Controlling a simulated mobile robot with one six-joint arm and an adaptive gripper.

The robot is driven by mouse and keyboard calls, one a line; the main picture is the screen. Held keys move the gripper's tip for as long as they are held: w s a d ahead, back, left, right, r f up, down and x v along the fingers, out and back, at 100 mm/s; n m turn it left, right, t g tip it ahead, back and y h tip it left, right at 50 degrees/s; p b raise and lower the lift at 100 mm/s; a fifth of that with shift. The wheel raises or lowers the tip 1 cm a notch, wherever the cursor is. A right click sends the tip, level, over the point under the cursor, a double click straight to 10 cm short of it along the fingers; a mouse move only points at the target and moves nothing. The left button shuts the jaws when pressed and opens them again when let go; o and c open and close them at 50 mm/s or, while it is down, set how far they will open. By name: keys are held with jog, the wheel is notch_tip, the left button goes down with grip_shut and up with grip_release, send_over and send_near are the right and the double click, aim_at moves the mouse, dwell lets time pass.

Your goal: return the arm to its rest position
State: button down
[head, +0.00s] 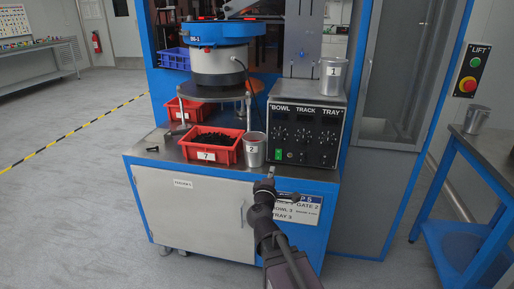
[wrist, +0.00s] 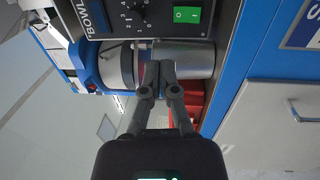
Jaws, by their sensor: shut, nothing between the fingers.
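My gripper (head: 270,172) is at the front edge of the sorter's bench, just below and right of the metal cup labelled 2 (head: 254,150). In the wrist view my gripper (wrist: 159,68) is shut, with its fingertips together and nothing held. The same cup (wrist: 190,55) lies across the picture behind the fingertips there. Whether the fingertips touch the cup cannot be told. My arm reaches up from the bottom of the head view, in front of the cabinet.
A red bin labelled 7 (head: 212,148) with dark parts stands left of the cup. The control box (head: 306,132) carries a cup labelled 1 (head: 332,76). A blue-framed table (head: 483,155) with another metal cup (head: 476,119) stands at right. The floor at left is clear.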

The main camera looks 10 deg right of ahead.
jog(key=s+d+f+m+g+h, duration=0.3)
jog(key=s+d+f+m+g, duration=0.3)
jog(key=d+f+m+g, duration=0.35)
jog(key=s+a+f+m+g+y, duration=0.55)
jog(key=s+f+g+y, duration=0.35)
jog(key=s+f, duration=0.3)
notch_tip(320, 180, up, 34)
jog(key=n+p, duration=0.1)
jog(key=p, duration=3.2)
jog(key=shift+s+r+p, duration=0.25)
jog(key=shift+s+p, duration=0.1)
jog(key=shift+p, duration=0.05)
